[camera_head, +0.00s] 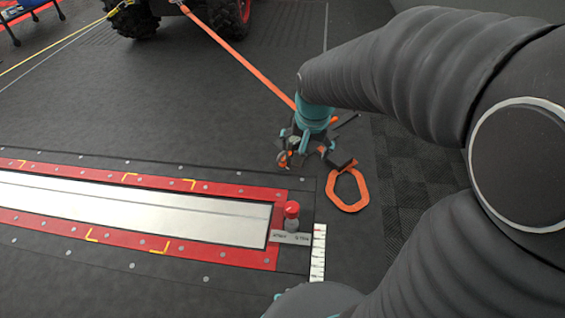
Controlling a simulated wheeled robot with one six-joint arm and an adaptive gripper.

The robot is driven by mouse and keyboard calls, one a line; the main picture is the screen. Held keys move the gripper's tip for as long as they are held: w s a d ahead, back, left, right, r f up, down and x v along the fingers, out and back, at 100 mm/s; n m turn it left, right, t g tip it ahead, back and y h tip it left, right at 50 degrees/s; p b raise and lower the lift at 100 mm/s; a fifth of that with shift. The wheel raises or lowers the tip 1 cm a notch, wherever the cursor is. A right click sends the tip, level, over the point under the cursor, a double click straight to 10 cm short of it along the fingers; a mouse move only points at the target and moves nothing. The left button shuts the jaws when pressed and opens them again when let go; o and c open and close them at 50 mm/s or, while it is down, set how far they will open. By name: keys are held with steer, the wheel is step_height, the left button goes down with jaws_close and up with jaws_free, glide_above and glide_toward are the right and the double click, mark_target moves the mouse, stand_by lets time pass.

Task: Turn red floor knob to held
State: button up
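The red floor knob (292,211) stands upright at the right end of the red-framed roller bed, on a grey post. A grey label plate (291,238) with small dark lettering lies at its foot; the lettering is too small to read surely. My gripper (316,160) hangs beyond the knob and a little to its right, apart from it. Its fingers are small and dark against the floor, and I cannot tell how far they are spread. Nothing is seen held in it.
An orange ring (347,190) lies right of the knob, close to my gripper. A white marked strip (318,252) is beside the label plate. An orange strap (236,58) runs from a wheeled vehicle (135,18) at the back toward my wrist.

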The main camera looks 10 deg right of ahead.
steer(key=w+f+m+g, duration=0.2)
steer(key=w+f+m, duration=0.2)
steer(key=w+f, duration=0.75)
steer(key=m+g, duration=0.1)
steer(key=m, duration=0.2)
glide_above(292, 207)
step_height(292, 207, down, 20)
steer(key=r, duration=0.1)
steer(key=shift+m, duration=0.3)
step_height(292, 207, down, 15)
steer(key=shift+w+f, duration=0.1)
steer(key=shift+w, duration=0.05)
steer(key=shift+c, duration=0.3)
steer(key=c, duration=1.1)
